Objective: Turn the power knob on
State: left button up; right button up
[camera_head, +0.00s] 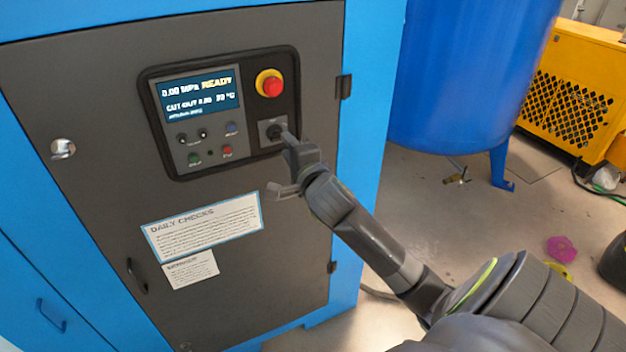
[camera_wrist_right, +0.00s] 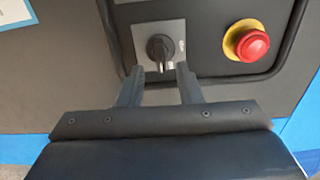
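The power knob (camera_wrist_right: 160,48) is a black rotary switch on a light grey square plate. In the right wrist view its pointer runs nearly straight along the picture's vertical. The knob also shows in the head view (camera_head: 274,132), at the lower right of the control panel, partly behind my gripper. My right gripper (camera_wrist_right: 158,70) is open, with its two fingertips spread on either side of the knob's lower end. Whether the fingertips touch the knob cannot be told. My left gripper is not in view.
A red emergency stop button (camera_head: 270,83) with a yellow collar sits above the knob. The lit display (camera_head: 202,94) reads READY, with small buttons below it. The dark cabinet door (camera_head: 90,110) has a handle and paper notices. A blue tank (camera_head: 470,70) stands at right.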

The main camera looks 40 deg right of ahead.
jog(key=v, duration=1.3)
jog(key=shift+s+a+b, duration=0.15)
jog(key=shift+s+b, duration=0.05)
jog(key=shift+b, duration=0.15)
